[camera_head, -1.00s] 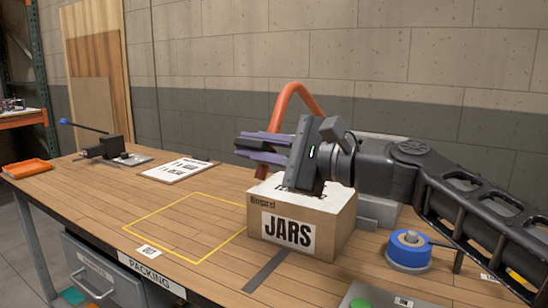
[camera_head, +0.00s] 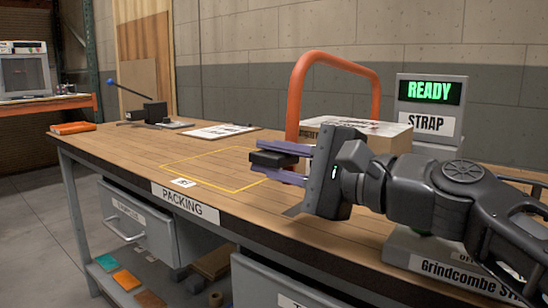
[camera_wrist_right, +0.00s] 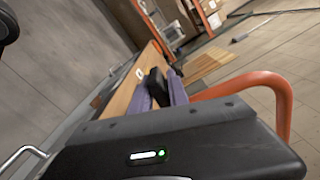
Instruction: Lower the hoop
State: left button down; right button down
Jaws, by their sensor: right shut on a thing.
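The orange hoop (camera_head: 333,58) stands as a tall arch on the bench, around or beside the carton (camera_head: 390,135); I cannot tell which. My right gripper (camera_head: 270,159) is in front of the hoop's near leg. Its purple fingers are shut on a dark block (camera_head: 264,160). Whether the block is joined to the hoop is unclear. In the right wrist view, the hoop (camera_wrist_right: 272,85) curves along the right side, and its near part runs up to the fingers (camera_wrist_right: 160,90). The gripper hides part of the hoop's near leg and the carton's front. My left gripper is not in view.
A machine display (camera_head: 429,91) reads READY, above a STRAP label, behind the carton. The bench top (camera_head: 150,150) holds a yellow outlined area (camera_head: 195,160), a clipboard (camera_head: 218,131) and a black lever device (camera_head: 155,113). Drawers sit below the PACKING edge.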

jog(key=c, duration=1.4)
grip_release()
jog(key=shift+w, duration=0.1)
jog(key=v, duration=0.7)
jog(key=shift+p, duration=0.4)
jog(key=shift+s+d, duration=0.3)
